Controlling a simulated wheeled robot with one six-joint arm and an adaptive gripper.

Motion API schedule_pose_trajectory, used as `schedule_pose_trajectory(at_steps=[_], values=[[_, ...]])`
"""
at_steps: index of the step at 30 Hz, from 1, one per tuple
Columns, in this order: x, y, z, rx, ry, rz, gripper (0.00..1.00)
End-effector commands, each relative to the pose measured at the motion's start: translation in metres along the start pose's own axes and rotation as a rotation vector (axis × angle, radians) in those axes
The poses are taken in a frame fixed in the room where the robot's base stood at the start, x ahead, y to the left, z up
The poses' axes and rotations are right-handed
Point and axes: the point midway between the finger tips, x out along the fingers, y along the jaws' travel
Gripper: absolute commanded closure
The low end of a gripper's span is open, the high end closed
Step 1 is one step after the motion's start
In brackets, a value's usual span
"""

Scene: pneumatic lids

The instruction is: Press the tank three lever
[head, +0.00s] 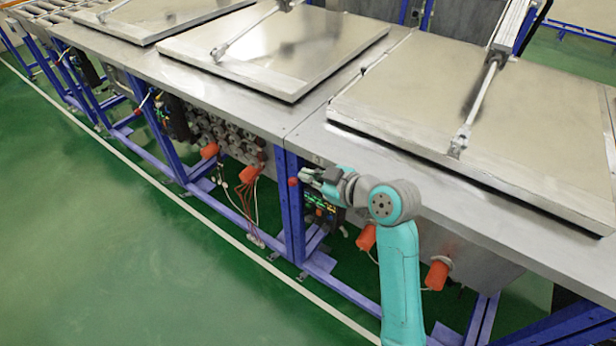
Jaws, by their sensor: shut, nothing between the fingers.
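My gripper (308,174) is shut and empty, at the front edge of the steel tank line. A lever's round red knob (293,182) shows just left of my fingertips, in front of a blue post. I cannot tell whether the fingers touch it. My gripper and arm hide part of the panel behind. Another red lever knob (137,112) shows farther left along the line. The nearest tank lid (400,135) lies flat on its tank, with a pneumatic rod attached on top. No tank number is readable.
The middle lid (270,50) and far lid (150,18) also lie flat. Orange caps (248,174) and hoses stick out below the steel edge (300,128). Blue frame legs (293,225) stand along the front. The green floor (110,230) at left is clear.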

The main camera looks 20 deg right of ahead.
Motion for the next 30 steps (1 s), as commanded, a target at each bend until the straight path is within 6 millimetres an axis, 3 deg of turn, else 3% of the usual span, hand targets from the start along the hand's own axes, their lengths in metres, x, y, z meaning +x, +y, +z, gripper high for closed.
schedule_pose_trajectory(at_steps=[13,21,30], values=[[0.083,0.000,-0.001,-0.001,0.000,-0.002,1.00],[0.088,0.000,0.033,0.001,-0.001,0.000,1.00],[0.089,0.000,0.039,0.000,0.000,0.001,1.00]])
